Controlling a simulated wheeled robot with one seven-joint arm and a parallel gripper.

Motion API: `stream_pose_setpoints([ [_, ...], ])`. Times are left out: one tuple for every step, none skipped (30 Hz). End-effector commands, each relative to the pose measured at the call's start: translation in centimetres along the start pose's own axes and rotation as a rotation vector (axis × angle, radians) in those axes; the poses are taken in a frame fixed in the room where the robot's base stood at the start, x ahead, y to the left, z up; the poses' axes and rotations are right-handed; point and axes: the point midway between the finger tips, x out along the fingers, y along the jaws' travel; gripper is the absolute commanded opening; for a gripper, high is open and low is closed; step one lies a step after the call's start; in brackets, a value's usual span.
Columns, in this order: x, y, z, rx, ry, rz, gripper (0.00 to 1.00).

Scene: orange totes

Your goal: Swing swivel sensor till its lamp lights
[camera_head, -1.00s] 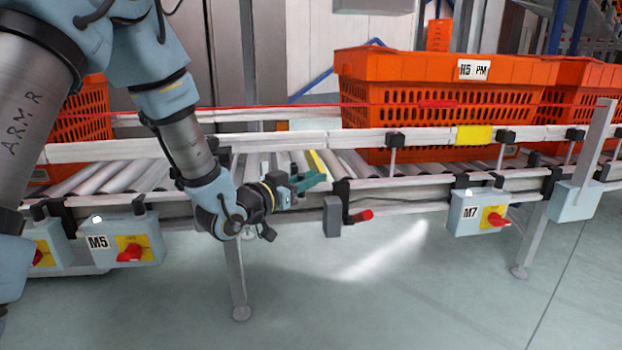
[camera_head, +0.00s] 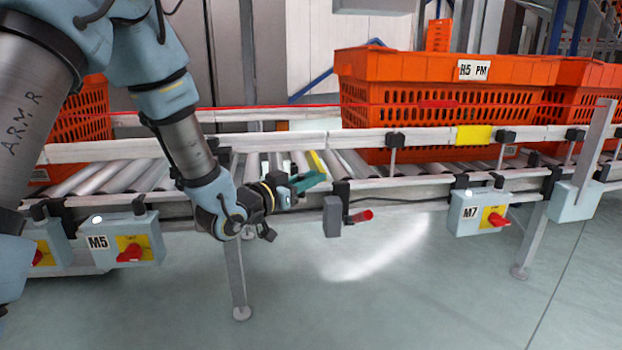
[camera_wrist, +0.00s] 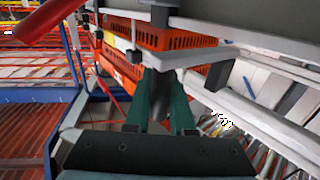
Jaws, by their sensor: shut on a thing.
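My gripper (camera_head: 312,182) is at the front side rail of the roller conveyor, left of a black bracket. In the wrist view its two green fingers (camera_wrist: 161,118) are closed on a dark grey piece, which I take to be the swivel sensor (camera_wrist: 160,92). In the head view the held piece is mostly hidden by the fingers. No lit lamp shows on it; its lamp cannot be made out.
Orange totes (camera_head: 450,68) stand on the conveyor (camera_head: 100,178) behind the rail. Control boxes M5 (camera_head: 101,257) and M7 (camera_head: 466,225) with red knobs hang at its front. A yellow block (camera_head: 474,135) sits on the upper rail. The floor in front is clear around the conveyor legs.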

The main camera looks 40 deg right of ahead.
Motion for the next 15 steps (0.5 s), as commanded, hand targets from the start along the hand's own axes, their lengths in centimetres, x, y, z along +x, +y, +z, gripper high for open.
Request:
stream_pose_setpoints([
  [-0.01,0.02,0.02,0.000,-0.001,0.000,0.00],
  [-0.01,0.03,0.02,0.000,-0.001,0.001,0.00],
  [-0.01,0.03,0.02,0.000,-0.001,0.001,0.00],
  [-0.01,0.03,0.02,0.000,-0.001,0.001,0.00],
  [0.00,0.03,0.02,0.000,-0.001,0.001,0.00],
  [0.00,0.03,0.02,0.000,-0.001,0.001,0.00],
  [0.00,0.03,0.02,0.000,-0.001,0.001,0.00],
  [0.00,0.03,0.02,0.000,-0.001,0.001,0.00],
  [-0.01,0.03,0.02,0.000,-0.001,0.001,0.00],
  [-0.07,-0.01,0.00,0.000,-0.001,0.000,0.00],
  [-0.18,-0.05,-0.04,-0.001,-0.001,0.000,0.00],
  [-0.38,-0.13,-0.09,-0.001,-0.001,-0.001,0.00],
  [-0.54,-0.19,-0.11,-0.001,-0.001,-0.001,0.00],
  [-0.65,-0.20,-0.10,0.000,-0.001,0.000,0.00],
  [-0.66,-0.14,-0.04,0.000,0.000,0.001,0.00],
])
